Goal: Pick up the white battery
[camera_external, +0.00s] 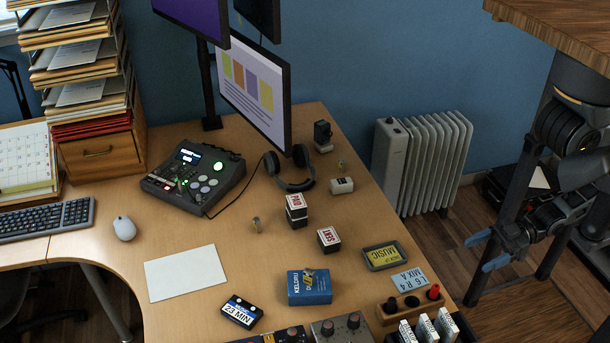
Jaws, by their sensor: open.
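A small white block with a dark label (342,186) lies on the desk (205,237) near its right side, just right of the headphones; it looks like the white battery, though its label is too small to read. Several white upright blocks (427,329) stand at the front right edge of the desk and could also be batteries; I cannot tell. My gripper (484,250) has blue fingers spread apart with nothing between them. It is off the desk's right side, in front of the floor, well apart from the white block.
Near the white block are headphones (290,182), a dark small device (322,135), stacked red-lettered boxes (297,211) and another such box (328,239). A blue box (309,287) and yellow-labelled case (382,256) lie forward. Monitors (253,92) overhang behind; a radiator (425,160) stands beyond the desk.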

